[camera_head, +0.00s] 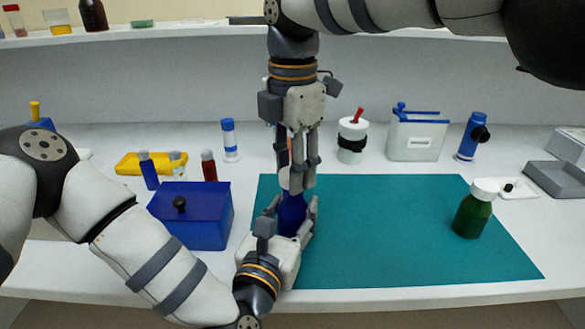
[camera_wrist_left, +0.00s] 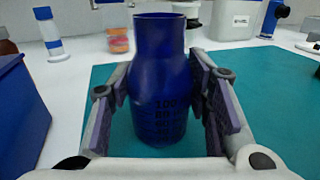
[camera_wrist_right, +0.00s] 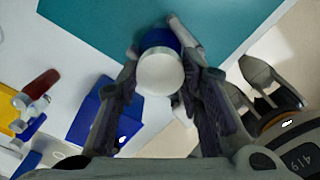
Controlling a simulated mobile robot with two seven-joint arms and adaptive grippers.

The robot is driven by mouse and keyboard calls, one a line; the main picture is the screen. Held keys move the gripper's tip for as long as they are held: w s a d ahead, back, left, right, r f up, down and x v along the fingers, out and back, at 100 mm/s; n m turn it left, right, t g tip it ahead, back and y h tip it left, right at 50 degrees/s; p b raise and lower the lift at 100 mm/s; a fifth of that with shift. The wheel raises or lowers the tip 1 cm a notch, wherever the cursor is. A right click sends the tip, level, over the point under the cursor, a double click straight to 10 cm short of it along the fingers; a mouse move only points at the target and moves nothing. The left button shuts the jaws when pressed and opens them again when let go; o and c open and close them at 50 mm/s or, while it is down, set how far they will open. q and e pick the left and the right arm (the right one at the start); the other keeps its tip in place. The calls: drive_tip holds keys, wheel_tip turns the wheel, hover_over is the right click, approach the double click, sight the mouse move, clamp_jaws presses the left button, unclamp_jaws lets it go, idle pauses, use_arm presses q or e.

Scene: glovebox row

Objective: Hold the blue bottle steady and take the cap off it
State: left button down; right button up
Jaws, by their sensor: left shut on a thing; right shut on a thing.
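The blue bottle (camera_head: 291,211) stands upright at the left edge of the teal mat. My left gripper (camera_head: 293,223) is shut around its body, a finger on each side. The left wrist view shows the bottle (camera_wrist_left: 160,85) with graduation marks and a bare neck rim, no cap on it. My right gripper (camera_head: 297,178) points down from above and is shut on the white cap (camera_wrist_right: 160,72), which sits between its fingertips just above the bottle. In the head view the cap is mostly hidden by the fingers.
The teal mat (camera_head: 400,240) is largely clear to the right. A green bottle with a white cap (camera_head: 473,213) stands at its right side. A blue box (camera_head: 195,222) is close to the left of my left gripper. Small vials and a yellow rack (camera_head: 130,164) stand behind it.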

drive_tip(key=shift+r, duration=2)
use_arm(q)
drive_tip(key=c, duration=0.8)
unclamp_jaws()
drive_tip(key=shift+o, duration=0.2)
drive_tip(key=shift+s, duration=0.1)
